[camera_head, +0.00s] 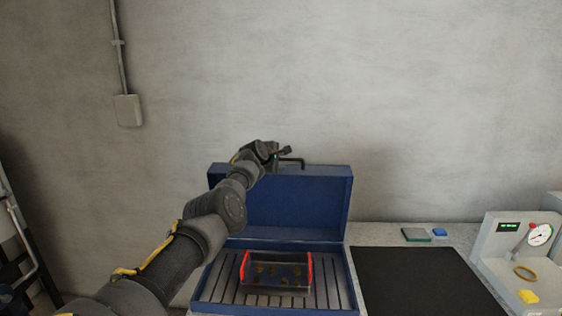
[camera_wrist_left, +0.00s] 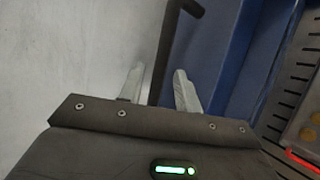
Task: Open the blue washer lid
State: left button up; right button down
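The blue washer lid (camera_head: 300,205) stands raised, close to upright, at the back of the blue washer (camera_head: 217,278) in the head view. A dark bar handle (camera_head: 292,161) sticks up from its top edge. My left gripper (camera_head: 284,153) is at the top of the lid, beside the handle. In the left wrist view, the two pale fingers (camera_wrist_left: 158,90) are spread apart with the dark handle bar (camera_wrist_left: 170,50) between them. A gap shows on both sides of the bar. The blue lid (camera_wrist_left: 212,50) also shows there, right of the bar. My right gripper is not in view.
Inside the washer, a basket (camera_head: 277,272) with red ends holds small brownish parts on a slatted rack. Right of it are a black mat (camera_head: 425,282), a green-edged block (camera_head: 415,235), a small blue block (camera_head: 440,232) and a gauge stand (camera_head: 505,245).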

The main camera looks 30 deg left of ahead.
pick_arm(q)
jog(key=shift+s+a, duration=0.1)
jog(key=shift+s+r+b, duration=0.1)
jog(key=shift+s+b, duration=0.05)
jog(key=shift+b, duration=0.15)
jog(key=shift+b+v, duration=0.7)
jog(key=shift+v, duration=0.2)
jog(key=b+v, duration=0.3)
jog(key=v, duration=0.5)
jog(key=shift+s+r, duration=0.15)
jog(key=shift+s, duration=0.05)
